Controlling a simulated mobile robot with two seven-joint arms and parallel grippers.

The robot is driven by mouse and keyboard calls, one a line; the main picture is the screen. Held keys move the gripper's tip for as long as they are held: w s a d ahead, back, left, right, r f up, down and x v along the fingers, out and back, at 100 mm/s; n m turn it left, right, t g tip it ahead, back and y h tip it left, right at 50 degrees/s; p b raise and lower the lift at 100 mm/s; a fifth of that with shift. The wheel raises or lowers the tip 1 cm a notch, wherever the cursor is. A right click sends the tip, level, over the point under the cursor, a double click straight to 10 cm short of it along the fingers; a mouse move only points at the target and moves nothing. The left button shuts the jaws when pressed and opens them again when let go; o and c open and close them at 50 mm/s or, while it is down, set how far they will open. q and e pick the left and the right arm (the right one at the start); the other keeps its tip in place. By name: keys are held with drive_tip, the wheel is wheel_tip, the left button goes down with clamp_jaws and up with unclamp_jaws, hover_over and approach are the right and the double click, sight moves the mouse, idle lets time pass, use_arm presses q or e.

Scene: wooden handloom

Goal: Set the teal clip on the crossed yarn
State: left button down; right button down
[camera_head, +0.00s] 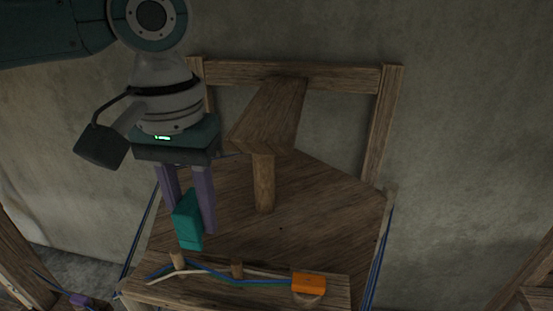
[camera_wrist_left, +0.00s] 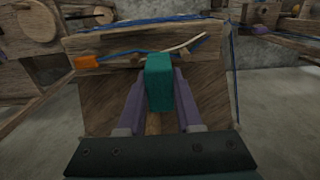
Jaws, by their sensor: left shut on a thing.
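The teal clip (camera_head: 187,222) is a small upright block held between the purple fingers of my left gripper (camera_head: 190,210). It also shows in the left wrist view (camera_wrist_left: 159,84), with the left gripper (camera_wrist_left: 160,105) shut on it. The clip is just above and behind the crossed yarn (camera_head: 200,268), blue and pale strands that run over wooden pegs along the loom's front bar. In the left wrist view the clip hides part of the yarn (camera_wrist_left: 180,48). I cannot tell whether the clip touches the yarn. My right gripper is not in view.
An orange clip (camera_head: 309,283) sits at the right end of the yarn on the front bar. A wooden post (camera_head: 264,182) and slanted beam (camera_head: 272,110) stand right of my left gripper. Blue cords (camera_head: 378,255) run down the loom's sides. The wooden board (camera_head: 330,205) between is bare.

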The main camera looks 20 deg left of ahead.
use_arm(q)
drive_tip(key=shift+f+b, duration=2.6)
drive_tip(key=shift+f, duration=0.45)
drive_tip(key=shift+p, duration=0.65)
drive_tip(key=shift+f, duration=0.15)
drive_tip(key=shift+f+b, duration=0.45)
drive_tip(key=shift+f, duration=0.45)
drive_tip(key=shift+f, duration=0.15)
